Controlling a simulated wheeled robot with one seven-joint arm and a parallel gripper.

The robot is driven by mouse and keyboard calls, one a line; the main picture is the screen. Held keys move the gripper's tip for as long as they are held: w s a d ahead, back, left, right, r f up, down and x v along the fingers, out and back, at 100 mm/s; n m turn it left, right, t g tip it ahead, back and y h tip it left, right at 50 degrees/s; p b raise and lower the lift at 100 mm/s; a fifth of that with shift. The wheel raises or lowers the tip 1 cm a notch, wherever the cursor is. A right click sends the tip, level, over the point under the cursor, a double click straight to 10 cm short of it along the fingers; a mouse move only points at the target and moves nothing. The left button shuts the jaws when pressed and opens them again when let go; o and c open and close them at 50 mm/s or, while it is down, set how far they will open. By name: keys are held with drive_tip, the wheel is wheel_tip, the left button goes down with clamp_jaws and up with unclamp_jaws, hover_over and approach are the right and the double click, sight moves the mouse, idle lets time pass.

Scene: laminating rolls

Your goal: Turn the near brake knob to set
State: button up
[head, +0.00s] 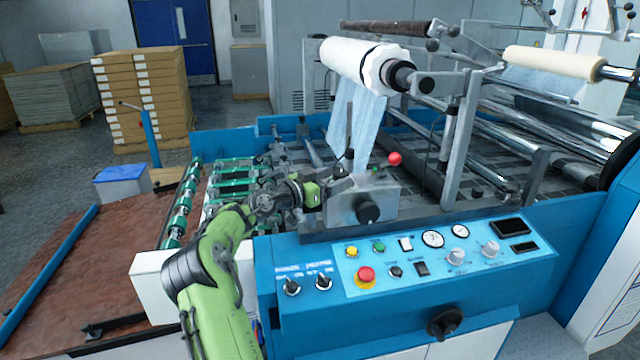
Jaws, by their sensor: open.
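A round black knob (368,211) sits on the front face of a grey metal block (397,199) at the machine's near side, below the white film roll. It looks like the brake knob, but I see no readable label or set mark on it. My gripper (341,178), at the end of my green arm, is open and empty just to the left of the block. It appears apart from the knob, though the exact gap is hard to tell. The fingertips are small and partly lost against the grey metal behind them.
A red ball-ended lever (394,158) rises from the block. The white film roll (352,62) hangs above, its film sheet running down behind the block. The blue control panel (330,252) with knobs and buttons lies in front. Open air lies above the brown table (95,255).

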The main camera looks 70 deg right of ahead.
drive_tip(key=v, duration=1.5)
drive_tip(key=shift+a, duration=0.15)
drive_tip(key=shift+w, duration=0.1)
